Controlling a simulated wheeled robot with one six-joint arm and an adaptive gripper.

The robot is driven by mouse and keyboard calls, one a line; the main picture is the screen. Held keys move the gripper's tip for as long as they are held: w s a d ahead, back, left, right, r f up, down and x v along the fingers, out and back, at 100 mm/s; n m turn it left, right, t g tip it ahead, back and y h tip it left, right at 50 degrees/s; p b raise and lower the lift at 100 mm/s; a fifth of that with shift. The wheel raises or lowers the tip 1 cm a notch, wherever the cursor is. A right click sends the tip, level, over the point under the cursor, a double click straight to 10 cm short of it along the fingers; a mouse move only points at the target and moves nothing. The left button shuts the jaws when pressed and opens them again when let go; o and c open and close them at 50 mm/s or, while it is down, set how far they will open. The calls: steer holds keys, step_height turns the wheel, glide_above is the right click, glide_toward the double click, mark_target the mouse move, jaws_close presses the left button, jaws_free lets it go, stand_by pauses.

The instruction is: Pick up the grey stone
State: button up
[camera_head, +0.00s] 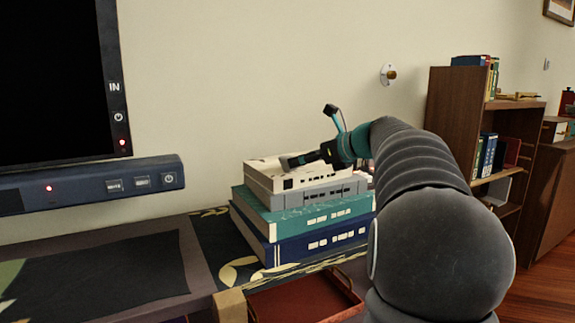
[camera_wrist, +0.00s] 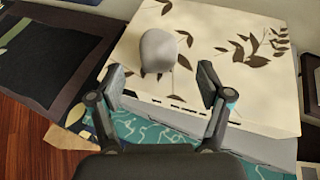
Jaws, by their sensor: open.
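The grey stone (camera_wrist: 158,51) shows in the wrist view as a smooth rounded lump. It lies on the cream leaf-patterned cover of the top book (camera_wrist: 205,25). My gripper (camera_wrist: 165,80) is open, with one finger on each side of the near end of the stone. The stone's far part extends past the fingertips. I cannot tell whether either finger touches it. In the head view, my gripper (camera_head: 288,163) is over the top of the book stack, and I cannot make out the stone there.
Under the cream book lie a grey book (camera_head: 300,195), a teal book (camera_head: 310,217) and a dark blue book (camera_head: 315,243). A red tray (camera_head: 305,300) is below in front. A monitor (camera_head: 50,80) stands left. A dark mat (camera_head: 95,280) covers the left tabletop. A brown bookshelf (camera_head: 455,115) stands right.

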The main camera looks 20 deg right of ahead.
steer(key=shift+x, duration=2.95)
steer(key=shift+r, duration=0.3)
steer(key=c, duration=1.4)
